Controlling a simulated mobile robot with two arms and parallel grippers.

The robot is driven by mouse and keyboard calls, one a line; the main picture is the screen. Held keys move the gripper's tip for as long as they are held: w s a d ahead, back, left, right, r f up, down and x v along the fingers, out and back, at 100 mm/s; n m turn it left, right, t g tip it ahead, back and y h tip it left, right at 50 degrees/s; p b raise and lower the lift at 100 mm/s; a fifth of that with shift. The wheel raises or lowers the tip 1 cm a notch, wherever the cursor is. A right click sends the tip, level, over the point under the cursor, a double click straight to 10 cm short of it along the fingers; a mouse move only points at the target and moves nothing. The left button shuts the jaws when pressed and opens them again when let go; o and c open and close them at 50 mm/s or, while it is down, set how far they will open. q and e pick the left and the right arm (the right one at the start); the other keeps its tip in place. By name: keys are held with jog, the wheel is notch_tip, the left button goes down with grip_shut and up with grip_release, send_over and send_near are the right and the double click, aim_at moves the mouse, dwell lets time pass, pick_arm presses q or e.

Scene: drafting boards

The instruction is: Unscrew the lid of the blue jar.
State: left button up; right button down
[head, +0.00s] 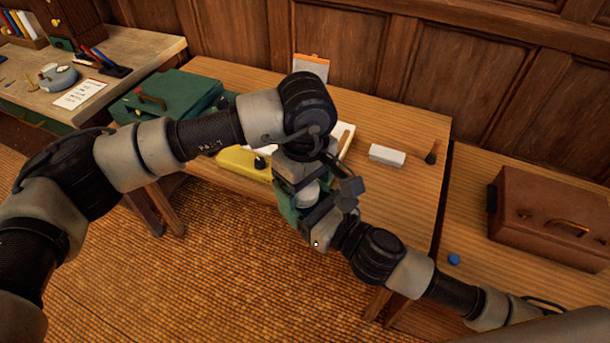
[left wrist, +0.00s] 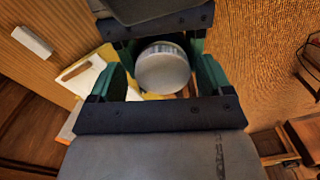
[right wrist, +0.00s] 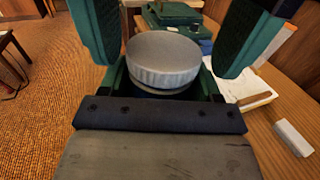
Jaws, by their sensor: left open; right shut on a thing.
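The jar's pale grey, ribbed round lid (right wrist: 163,58) fills the middle of the right wrist view; it also shows in the left wrist view (left wrist: 163,68) and partly in the head view (head: 307,193). Only a thin dark band of the jar shows beneath it; its body is mostly hidden. My right gripper (right wrist: 163,88) is shut on the jar below the lid, holding it in front of the table. My left gripper (left wrist: 163,78) is open above, its green pads on either side of the lid with gaps visible.
A brown case (head: 545,220) and a small blue round thing (head: 453,259) are on the right desk. Open floor (head: 235,270) lies in front.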

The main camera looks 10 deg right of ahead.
pick_arm(q)
jog(key=c, duration=0.9)
jog(key=n, duration=0.6)
jog(key=shift+w+d+r+n, duration=0.1)
jog(key=shift+w+d+n, duration=0.05)
jog(key=shift+n, duration=0.25)
jog(key=shift+c, duration=0.3)
jog(key=o, duration=1)
